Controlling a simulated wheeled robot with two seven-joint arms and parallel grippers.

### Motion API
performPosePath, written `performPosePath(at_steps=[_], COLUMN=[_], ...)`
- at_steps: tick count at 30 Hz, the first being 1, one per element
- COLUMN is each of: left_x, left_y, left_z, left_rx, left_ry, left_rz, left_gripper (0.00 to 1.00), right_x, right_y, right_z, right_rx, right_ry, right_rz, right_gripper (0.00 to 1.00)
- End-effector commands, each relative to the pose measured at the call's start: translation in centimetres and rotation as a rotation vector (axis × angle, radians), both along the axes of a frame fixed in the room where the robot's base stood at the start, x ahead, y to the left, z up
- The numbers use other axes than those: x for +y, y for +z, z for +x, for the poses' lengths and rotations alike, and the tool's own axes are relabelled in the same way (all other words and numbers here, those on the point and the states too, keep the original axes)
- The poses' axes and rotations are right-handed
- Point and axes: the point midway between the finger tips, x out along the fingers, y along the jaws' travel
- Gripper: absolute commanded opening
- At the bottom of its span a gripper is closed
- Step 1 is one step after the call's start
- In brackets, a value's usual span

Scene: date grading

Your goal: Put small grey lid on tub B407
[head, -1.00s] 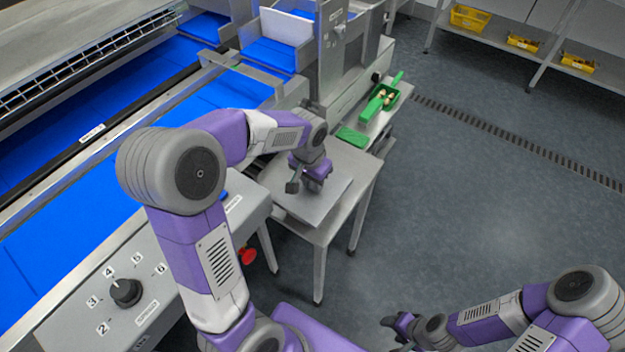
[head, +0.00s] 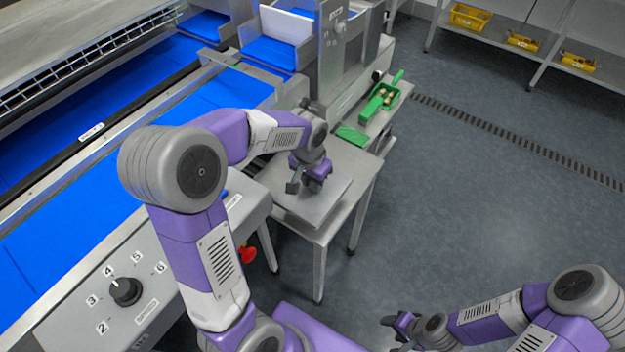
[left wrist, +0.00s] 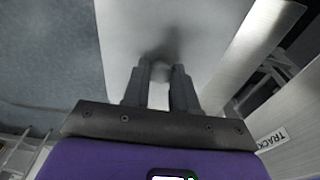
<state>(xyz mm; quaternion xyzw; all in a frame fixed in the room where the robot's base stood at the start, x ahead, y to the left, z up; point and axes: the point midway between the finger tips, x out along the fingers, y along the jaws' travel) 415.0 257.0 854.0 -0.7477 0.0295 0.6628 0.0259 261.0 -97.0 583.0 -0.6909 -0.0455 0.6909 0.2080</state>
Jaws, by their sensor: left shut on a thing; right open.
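My left gripper (head: 308,185) is over the metal plate (head: 318,207) on top of a small steel table. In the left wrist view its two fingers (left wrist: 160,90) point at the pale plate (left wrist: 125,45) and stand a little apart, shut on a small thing. That thing is mostly hidden, and I cannot make out whether it is the small grey lid. A dark blur lies on the plate just beyond the fingertips. My right gripper (head: 397,328) is open at the bottom of the head view, away from any table. I cannot make out tub B407 in either view.
A blue conveyor (head: 75,225) with a steel frame runs along the left. A control panel with a black knob (head: 125,291) and a red button (head: 248,254) is near. A green scoop (head: 382,100) lies on a side bench. Yellow bins (head: 470,17) stand on a far shelf. The right floor is free.

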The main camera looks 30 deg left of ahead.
Motion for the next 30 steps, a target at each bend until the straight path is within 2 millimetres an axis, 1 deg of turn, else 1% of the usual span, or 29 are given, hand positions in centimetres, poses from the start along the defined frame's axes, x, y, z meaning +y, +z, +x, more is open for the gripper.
performPosePath(at_steps=[20, 21, 26, 30], left_x=[0.01, 0.01, 0.01, 0.01], left_y=[-0.88, -0.84, -0.82, -0.81], left_z=[0.0, -0.01, 0.0, 0.0], left_rx=[0.0, 0.0, 0.0, 0.0], left_ry=[0.0, 0.0, 0.0, 0.0], left_rz=[0.0, 0.0, 0.0, 0.0], left_gripper=[0.0, 0.32, 0.56, 0.57], right_x=[0.0, 0.0, 0.0, 0.0], right_y=[-0.59, -0.57, -0.54, -0.55], right_z=[-0.01, 0.0, 0.0, 0.01], right_rx=[0.0, 0.0, 0.0, 0.0], right_ry=[0.0, 0.0, 0.0, 0.0], right_rz=[0.0, 0.0, 0.0, 0.0], right_gripper=[0.55, 0.55, 0.55, 0.55])
